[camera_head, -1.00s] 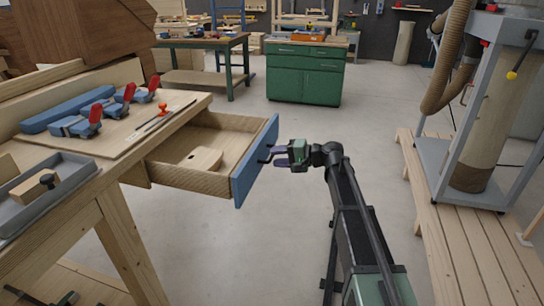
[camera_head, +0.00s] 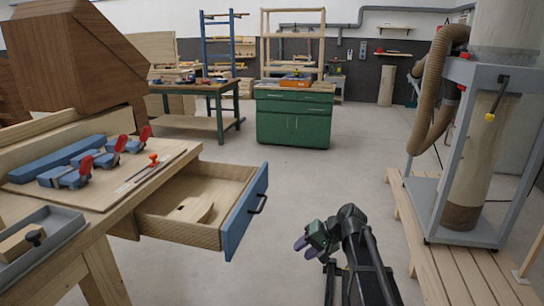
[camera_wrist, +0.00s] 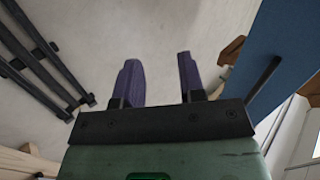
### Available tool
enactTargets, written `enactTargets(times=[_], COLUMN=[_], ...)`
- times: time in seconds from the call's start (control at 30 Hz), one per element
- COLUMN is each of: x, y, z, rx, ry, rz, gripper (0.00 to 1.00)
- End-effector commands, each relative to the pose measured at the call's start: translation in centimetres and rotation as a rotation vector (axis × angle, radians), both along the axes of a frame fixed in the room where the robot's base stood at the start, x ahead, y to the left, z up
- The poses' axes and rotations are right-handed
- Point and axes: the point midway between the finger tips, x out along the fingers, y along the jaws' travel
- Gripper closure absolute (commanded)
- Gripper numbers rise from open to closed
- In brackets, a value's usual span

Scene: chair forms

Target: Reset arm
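My gripper (camera_head: 304,247) is over the bare floor, to the right of the drawer and apart from it. In the wrist view its two purple fingers (camera_wrist: 160,80) stand apart with nothing between them. The drawer (camera_head: 182,233) is pulled out from the workbench, with a blue front (camera_head: 240,222) and a dark handle (camera_head: 259,204). The blue front also shows at the right in the wrist view (camera_wrist: 281,55). A pale wooden piece (camera_head: 191,209) lies inside the drawer.
The workbench (camera_head: 150,181) at the left holds blue clamps with red parts (camera_head: 108,159) and a grey tray (camera_head: 50,232). A green cabinet (camera_head: 292,120) stands at the back. A slatted wooden platform (camera_head: 465,262) carries a grey machine frame at the right. The middle floor is clear.

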Motion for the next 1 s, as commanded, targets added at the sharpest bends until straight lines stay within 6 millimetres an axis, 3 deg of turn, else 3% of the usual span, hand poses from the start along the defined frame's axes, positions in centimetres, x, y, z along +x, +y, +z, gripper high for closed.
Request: enactTargets(times=[0.03, 0.13, 0.27, 0.3, 0.33, 0.4, 0.7, 0.8, 1.0], x=[-4.1, -9.9, -17.1, -19.5, -21.0, -19.2, -19.0, -19.0, -19.0], y=[-0.6, -2.7, -5.4, -5.8, -5.0, -5.0, -5.0, -5.0, -5.0], z=[-1.4, -3.5, -4.6, -4.7, -4.7, 0.3, 11.9, 13.5, 13.0], rx=[-0.125, -0.385, -0.677, -0.748, -0.759, -0.753, -0.751, -0.751, -0.75], ry=[0.022, 0.064, 0.103, 0.106, 0.098, 0.096, 0.097, 0.097, 0.097], rz=[0.022, 0.063, 0.109, 0.125, 0.147, 0.145, 0.143, 0.142, 0.143], gripper=[0.63, 0.63, 0.63, 0.63, 0.63, 0.63, 0.63, 0.63, 0.63])
